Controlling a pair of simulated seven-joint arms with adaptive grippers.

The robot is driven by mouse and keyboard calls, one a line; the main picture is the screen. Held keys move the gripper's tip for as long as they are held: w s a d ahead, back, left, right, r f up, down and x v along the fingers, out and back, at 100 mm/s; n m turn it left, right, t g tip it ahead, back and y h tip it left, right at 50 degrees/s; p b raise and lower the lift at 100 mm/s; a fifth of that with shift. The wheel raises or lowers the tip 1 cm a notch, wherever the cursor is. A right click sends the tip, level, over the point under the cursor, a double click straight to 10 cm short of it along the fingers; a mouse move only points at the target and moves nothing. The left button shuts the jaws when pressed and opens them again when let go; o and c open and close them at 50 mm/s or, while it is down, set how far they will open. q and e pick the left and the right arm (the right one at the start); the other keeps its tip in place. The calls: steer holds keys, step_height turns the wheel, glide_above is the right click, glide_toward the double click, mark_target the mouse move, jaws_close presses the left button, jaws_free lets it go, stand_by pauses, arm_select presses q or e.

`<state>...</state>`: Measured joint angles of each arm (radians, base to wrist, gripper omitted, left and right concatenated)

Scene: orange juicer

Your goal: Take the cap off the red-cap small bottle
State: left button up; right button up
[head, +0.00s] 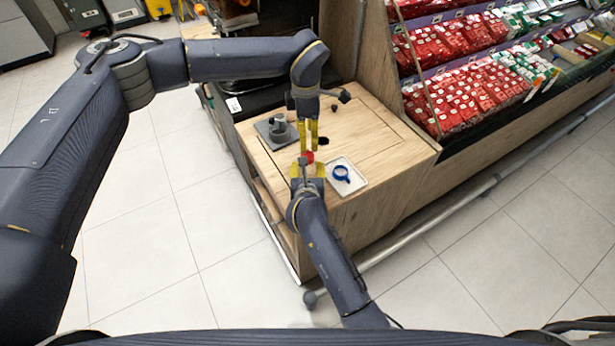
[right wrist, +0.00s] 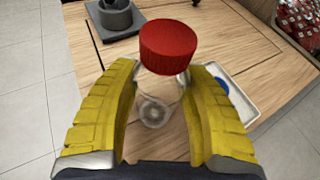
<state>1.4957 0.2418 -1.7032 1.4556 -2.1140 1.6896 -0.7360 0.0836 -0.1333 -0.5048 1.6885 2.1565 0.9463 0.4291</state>
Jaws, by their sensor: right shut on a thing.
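The small bottle is clear, with a bright red cap (head: 308,156) on top. In the right wrist view the red cap (right wrist: 168,46) sits above the see-through bottle body (right wrist: 155,108). My right gripper (head: 307,170) is shut on the bottle below the cap, one yellow finger on each side. My left gripper (head: 308,134) hangs fingers down, just beyond the cap in the head view. Its two yellow fingers look apart, with nothing visible between them. It does not show in the right wrist view.
A wooden counter (head: 385,150) lies below both grippers. A white tray (head: 346,186) with a blue ring-shaped thing (head: 341,174) is at right. A grey mortar-like piece (head: 279,127) stands on a dark square base at left. Shelves of red packs (head: 470,100) stand beyond.

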mark_target(307, 155)
arm_select(q)
steer(key=shift+w+a+r, duration=0.1)
steer(key=shift+w+r, duration=0.1)
steer(key=shift+r, duration=0.1)
steer(key=m, duration=0.4)
steer(key=shift+m, duration=0.3)
steer(key=m, duration=0.6)
steer(key=shift+f, duration=0.1)
steer(key=m, duration=0.6)
steer(key=shift+s+f, duration=0.15)
steer(key=m, duration=0.5)
steer(key=shift+f+m, duration=0.3)
steer(key=shift+m, duration=0.1)
steer(key=shift+s+f, duration=0.1)
steer(key=shift+f, duration=3.65)
steer(key=shift+c, duration=0.4)
